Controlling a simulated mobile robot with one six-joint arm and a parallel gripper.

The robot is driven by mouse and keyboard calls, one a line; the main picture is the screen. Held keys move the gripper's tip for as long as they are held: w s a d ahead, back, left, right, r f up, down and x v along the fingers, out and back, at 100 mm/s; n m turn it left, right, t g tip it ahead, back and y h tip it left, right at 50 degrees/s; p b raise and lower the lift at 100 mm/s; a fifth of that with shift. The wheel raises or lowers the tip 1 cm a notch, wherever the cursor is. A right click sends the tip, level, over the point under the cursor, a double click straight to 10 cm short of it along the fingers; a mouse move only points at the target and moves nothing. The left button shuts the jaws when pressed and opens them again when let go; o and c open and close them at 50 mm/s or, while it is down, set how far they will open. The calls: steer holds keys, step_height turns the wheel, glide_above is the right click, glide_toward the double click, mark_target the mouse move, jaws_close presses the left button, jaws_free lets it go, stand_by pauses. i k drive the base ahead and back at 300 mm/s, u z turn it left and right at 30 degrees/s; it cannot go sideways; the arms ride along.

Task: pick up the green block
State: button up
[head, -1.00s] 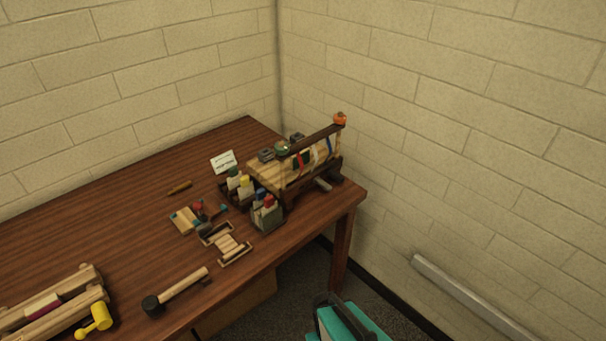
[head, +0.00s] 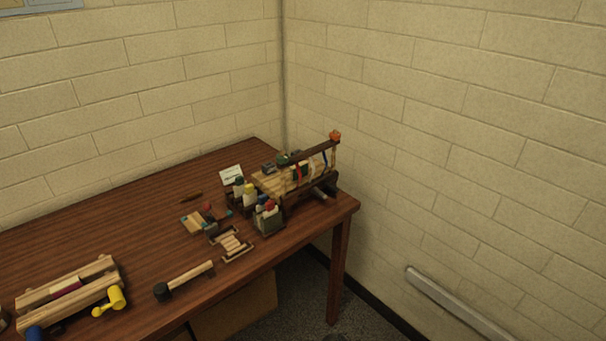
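Another small dull green piece (head: 283,159) sits at the top of the same rack. Both are too small for me to tell which, if either, is a separate green block. My gripper is not in view.
The brown table (head: 120,228) stands against the walls. Small bottles (head: 250,192) crowd in front of the rack. A mallet (head: 185,280), a yellow mallet-like tool (head: 114,299) and a wooden frame (head: 70,287) lie nearer. The table's back left is mostly clear.

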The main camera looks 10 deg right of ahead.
mark_target(303, 165)
steer(key=z, duration=0.35)
steer(key=k, duration=0.15)
steer(key=u, duration=3.35)
steer(key=k, duration=1.1)
steer(key=z, duration=0.4)
